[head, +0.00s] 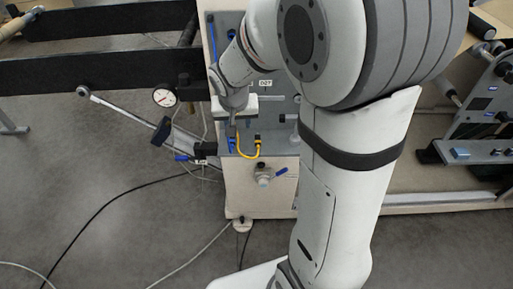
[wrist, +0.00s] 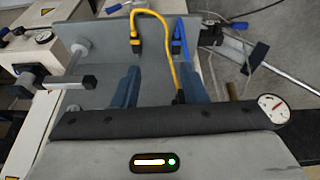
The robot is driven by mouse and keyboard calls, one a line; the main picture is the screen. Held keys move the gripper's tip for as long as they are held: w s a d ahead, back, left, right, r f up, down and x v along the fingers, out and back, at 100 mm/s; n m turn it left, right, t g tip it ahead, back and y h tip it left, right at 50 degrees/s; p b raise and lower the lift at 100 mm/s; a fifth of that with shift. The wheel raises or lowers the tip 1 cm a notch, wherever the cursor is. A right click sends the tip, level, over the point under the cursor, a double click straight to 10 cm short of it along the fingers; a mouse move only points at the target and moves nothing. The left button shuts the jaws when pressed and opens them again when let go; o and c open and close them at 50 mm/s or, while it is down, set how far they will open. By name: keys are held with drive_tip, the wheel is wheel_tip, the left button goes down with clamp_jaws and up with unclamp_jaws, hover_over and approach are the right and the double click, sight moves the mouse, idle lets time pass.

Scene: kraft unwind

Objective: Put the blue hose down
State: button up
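The blue hose (wrist: 185,34) shows in the wrist view near the top, beside the yellow hose (wrist: 168,62) at the grey panel. It runs down toward my right finger, and its lower part is hidden or cannot be told from the finger. In the head view a short blue piece (head: 231,145) shows just below my gripper (head: 232,126), left of the yellow hose (head: 247,156). In the wrist view my gripper (wrist: 160,88) has its two blue-grey fingers well apart, with grey panel between them.
A grey panel (head: 275,110) tops the pale cabinet (head: 258,190). A round gauge (head: 164,97) and a slanted metal bar are left of it. A valve with a blue handle (head: 281,171) sits on the cabinet front. Cables lie on the floor at left.

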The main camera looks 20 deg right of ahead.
drive_tip(key=s+r+n, duration=0.1)
drive_tip(key=s+r, duration=0.2)
drive_tip(key=s, duration=0.7)
drive_tip(key=s+d+r+n+g+y, duration=0.1)
drive_tip(key=s+r+n, duration=0.1)
drive_tip(key=s, duration=0.8)
drive_tip(key=shift+r, duration=0.55)
